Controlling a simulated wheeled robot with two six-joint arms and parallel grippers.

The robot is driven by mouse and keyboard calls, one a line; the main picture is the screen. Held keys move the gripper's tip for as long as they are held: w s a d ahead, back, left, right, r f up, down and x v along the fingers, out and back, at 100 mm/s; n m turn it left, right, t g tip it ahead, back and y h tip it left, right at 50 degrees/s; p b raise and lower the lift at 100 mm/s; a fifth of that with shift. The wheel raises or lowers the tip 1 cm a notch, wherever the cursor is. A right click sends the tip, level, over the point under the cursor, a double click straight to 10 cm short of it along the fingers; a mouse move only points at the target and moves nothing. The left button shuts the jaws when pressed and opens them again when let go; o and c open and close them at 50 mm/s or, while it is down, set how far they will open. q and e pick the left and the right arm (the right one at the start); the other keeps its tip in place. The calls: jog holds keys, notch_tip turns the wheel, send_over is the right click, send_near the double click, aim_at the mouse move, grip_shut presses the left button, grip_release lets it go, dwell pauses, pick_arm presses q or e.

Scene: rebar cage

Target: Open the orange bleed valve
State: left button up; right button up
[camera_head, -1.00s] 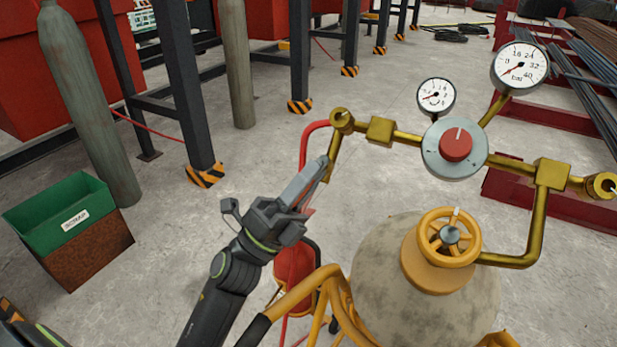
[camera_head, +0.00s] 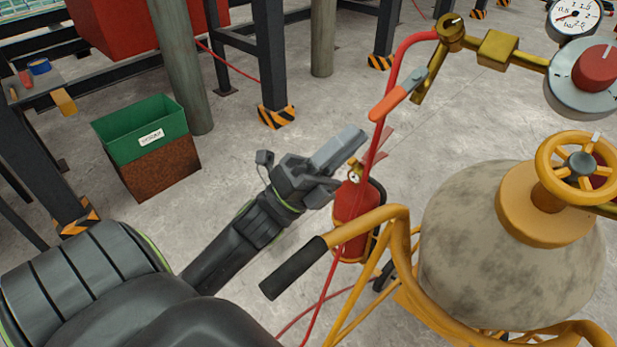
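The orange bleed valve's lever (camera_head: 388,104) sticks out down and left from the lower end of a short brass pipe (camera_head: 428,84). A faint reddish see-through shape (camera_head: 379,146) shows just below the lever. My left gripper (camera_head: 350,164) is below and left of the lever, apart from it in the picture. Its two fingers look spread, with nothing seen between them. My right gripper is not in view.
A yellow handwheel (camera_head: 578,166) tops the mottled tank (camera_head: 465,240). The cart's yellow frame with a black handle (camera_head: 294,268) stands close to my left arm. A red hose (camera_head: 394,68) runs past the lever. A green bin (camera_head: 145,130) stands at left on open floor.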

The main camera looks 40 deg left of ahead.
pick_arm(q)
jog(key=v, duration=0.7)
jog(key=shift+s+f+b, duration=0.2)
jog(key=shift+b, duration=0.15)
jog(key=shift+a, duration=0.1)
